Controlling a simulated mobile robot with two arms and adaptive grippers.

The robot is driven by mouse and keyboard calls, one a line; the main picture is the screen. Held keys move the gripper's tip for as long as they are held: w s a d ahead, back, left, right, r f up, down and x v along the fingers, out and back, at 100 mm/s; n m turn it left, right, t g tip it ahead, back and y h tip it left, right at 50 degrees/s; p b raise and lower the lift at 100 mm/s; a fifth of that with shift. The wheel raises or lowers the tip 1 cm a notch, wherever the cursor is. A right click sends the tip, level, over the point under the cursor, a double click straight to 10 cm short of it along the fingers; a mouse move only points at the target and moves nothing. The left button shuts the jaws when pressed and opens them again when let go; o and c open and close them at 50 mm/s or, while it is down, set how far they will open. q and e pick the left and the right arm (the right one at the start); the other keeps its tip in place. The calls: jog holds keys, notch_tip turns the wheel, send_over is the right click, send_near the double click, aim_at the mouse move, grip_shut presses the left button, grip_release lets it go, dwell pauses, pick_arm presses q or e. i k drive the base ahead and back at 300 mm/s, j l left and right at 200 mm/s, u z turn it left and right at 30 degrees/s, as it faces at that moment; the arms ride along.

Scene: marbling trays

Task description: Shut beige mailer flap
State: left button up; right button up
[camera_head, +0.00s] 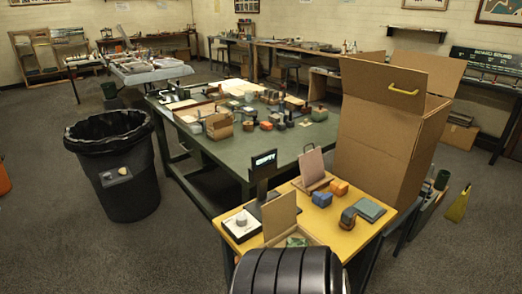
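A beige mailer stands at the near edge of the yellow table, and its flap (280,216) stands up, open. Something green (297,241) shows inside the mailer. The mailer's lower front is hidden by a dark ribbed shape at the bottom of the view. A second, pinkish-brown upright panel (312,168) stands farther back on the same table, leaning back slightly. Neither of my grippers is in view.
On the yellow table (331,231) are a white block (241,223), a blue block (322,199), an orange block (339,187) and a grey-green pad (370,209). A tall open cardboard box (378,150) stands right. A black bin (125,180) stands left.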

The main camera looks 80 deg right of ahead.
aim_at(279, 213)
jog(key=i+z, duration=0.7)
jog(key=i+j+z, duration=0.15)
jog(key=i+z, duration=0.45)
jog(key=z, duration=0.2)
jog(key=i+z, duration=0.15)
jog(key=z, duration=0.3)
jog(key=i+z, duration=0.2)
jog(key=z, duration=0.2)
jog(key=i+j+z, duration=0.15)
jog(key=z, duration=0.3)
jog(key=i+j+z, duration=0.1)
jog(key=j+z, duration=0.15)
jog(key=z, duration=0.15)
jog(key=i+j+z, duration=0.1)
jog(key=z, duration=0.3)
jog(key=j, duration=0.1)
